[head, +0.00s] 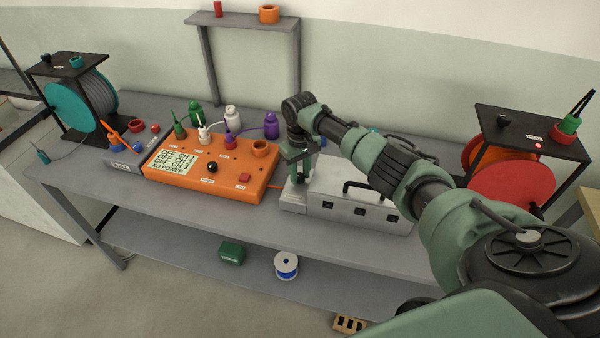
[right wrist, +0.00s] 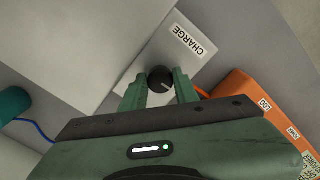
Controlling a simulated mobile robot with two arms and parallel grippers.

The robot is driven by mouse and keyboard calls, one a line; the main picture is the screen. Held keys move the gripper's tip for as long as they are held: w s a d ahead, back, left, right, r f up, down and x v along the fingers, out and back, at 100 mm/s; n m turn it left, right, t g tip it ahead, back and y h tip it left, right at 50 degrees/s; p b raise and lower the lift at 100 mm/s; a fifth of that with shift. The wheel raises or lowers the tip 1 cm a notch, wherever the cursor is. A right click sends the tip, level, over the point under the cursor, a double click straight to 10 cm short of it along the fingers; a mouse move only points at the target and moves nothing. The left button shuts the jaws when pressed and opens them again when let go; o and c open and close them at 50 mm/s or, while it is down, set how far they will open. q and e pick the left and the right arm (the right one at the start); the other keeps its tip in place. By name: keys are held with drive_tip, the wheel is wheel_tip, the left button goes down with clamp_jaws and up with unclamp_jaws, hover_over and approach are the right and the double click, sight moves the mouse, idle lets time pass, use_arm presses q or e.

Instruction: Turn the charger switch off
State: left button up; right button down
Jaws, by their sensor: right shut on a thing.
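The charger switch is a round black knob (right wrist: 160,78) on a light grey plate marked CHARGE (right wrist: 188,40) in the right wrist view. A small pale mark shows on the knob, but its setting is hard to read. My right gripper (head: 297,176) points down over the left end of the pale grey charger box (head: 335,203) in the head view and hides the knob there. In the right wrist view the green fingers of the right gripper (right wrist: 160,88) are shut on the knob, one on each side. My left gripper is not in view.
An orange control box (head: 215,186) with a display reading NO POWER stands left of the charger. Several coloured bottles stand behind it. Cable reels (head: 80,103) (head: 512,190) stand at both bench ends. A black handle (head: 365,187) rises from the charger.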

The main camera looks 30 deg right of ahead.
sight(300, 176)
drive_tip(key=n, duration=0.8)
drive_tip(key=shift+d, duration=0.1)
drive_tip(key=n, duration=0.5)
drive_tip(key=shift+n, duration=2.1)
drive_tip(key=shift+w, duration=0.1)
drive_tip(key=c, duration=1.3)
unclamp_jaws()
drive_tip(key=shift+c, duration=0.2)
drive_tip(key=shift+r, duration=0.1)
wheel_tip(300, 176, up, 8)
drive_tip(key=shift+f+b, duration=0.15)
drive_tip(key=shift+b, duration=0.85)
drive_tip(key=shift+f, duration=0.15)
